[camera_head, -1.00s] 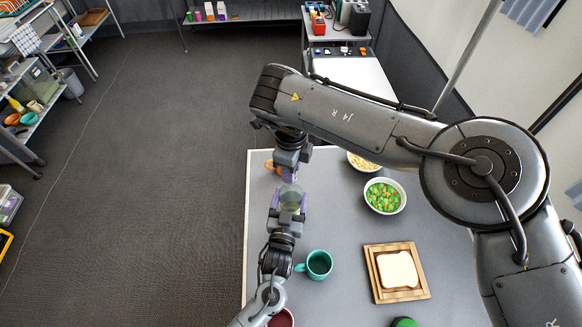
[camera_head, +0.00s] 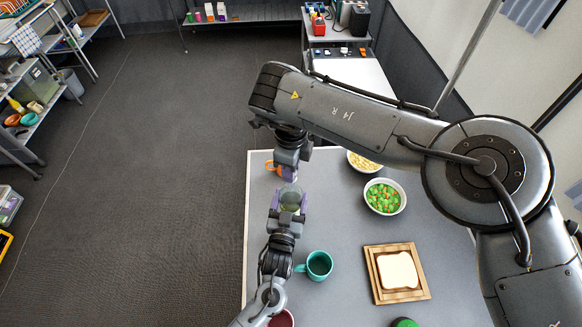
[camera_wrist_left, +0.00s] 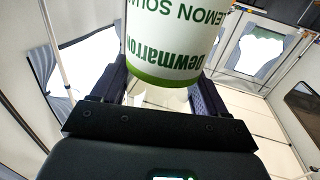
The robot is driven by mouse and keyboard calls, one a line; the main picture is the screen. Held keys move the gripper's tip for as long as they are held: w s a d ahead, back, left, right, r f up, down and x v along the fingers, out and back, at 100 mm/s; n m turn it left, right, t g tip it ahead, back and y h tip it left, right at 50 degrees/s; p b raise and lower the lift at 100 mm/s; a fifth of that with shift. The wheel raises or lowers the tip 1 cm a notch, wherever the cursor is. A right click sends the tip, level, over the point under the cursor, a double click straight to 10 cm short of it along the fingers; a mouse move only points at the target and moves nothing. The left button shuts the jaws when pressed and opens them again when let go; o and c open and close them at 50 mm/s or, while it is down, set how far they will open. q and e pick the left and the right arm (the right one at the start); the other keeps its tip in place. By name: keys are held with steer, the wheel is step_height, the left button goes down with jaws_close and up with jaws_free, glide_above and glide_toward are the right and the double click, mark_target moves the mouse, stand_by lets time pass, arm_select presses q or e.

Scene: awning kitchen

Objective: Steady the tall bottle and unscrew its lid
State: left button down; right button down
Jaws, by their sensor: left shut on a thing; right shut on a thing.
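The tall bottle (camera_head: 291,199) is pale green and see-through from above in the head view, near the table's left edge. Its white label with green lettering and a green band fills the top of the left wrist view (camera_wrist_left: 172,45). My left gripper (camera_head: 289,208) is shut on the bottle's body, one purple finger on each side; its dark fingers (camera_wrist_left: 155,95) flank the bottle in the wrist view. My right gripper (camera_head: 289,175) is just beyond, at the bottle's top end, shut on what appears to be the lid. The lid itself is hidden by that gripper.
A teal mug (camera_head: 319,265) stands near my left forearm, and a dark red vessel (camera_head: 281,319) is partly under it. An orange item (camera_head: 270,165) lies beside my right gripper. Bowls (camera_head: 384,197) and a wooden board with bread (camera_head: 398,270) stand to the right.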

steer(key=shift+r, duration=0.8)
steer(key=shift+r, duration=0.1)
steer(key=shift+r, duration=1.9)
arm_select(q)
jaws_free()
